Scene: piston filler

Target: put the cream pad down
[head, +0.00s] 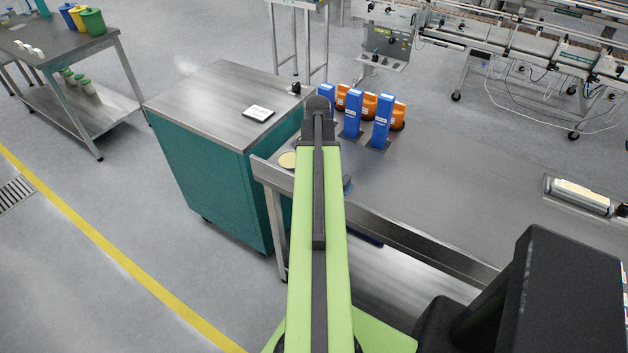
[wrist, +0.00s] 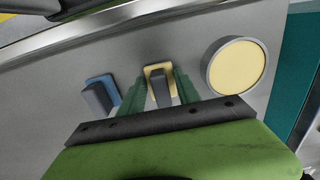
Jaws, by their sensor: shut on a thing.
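The cream pad (wrist: 158,66) shows in the wrist view as a small cream plate with a dark grey upright handle. My gripper (wrist: 163,86) has its green fingers shut on that handle. The pad is over the steel table, and I cannot tell whether its underside touches the top. In the head view my own arm hides the gripper and the cream pad.
A blue pad (wrist: 99,83) with a grey handle stands left of the cream pad. A round cream-topped dish (wrist: 238,67) is to the right, also in the head view (head: 288,160). Blue dispensers (head: 353,112) and orange bottles (head: 398,115) stand farther back.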

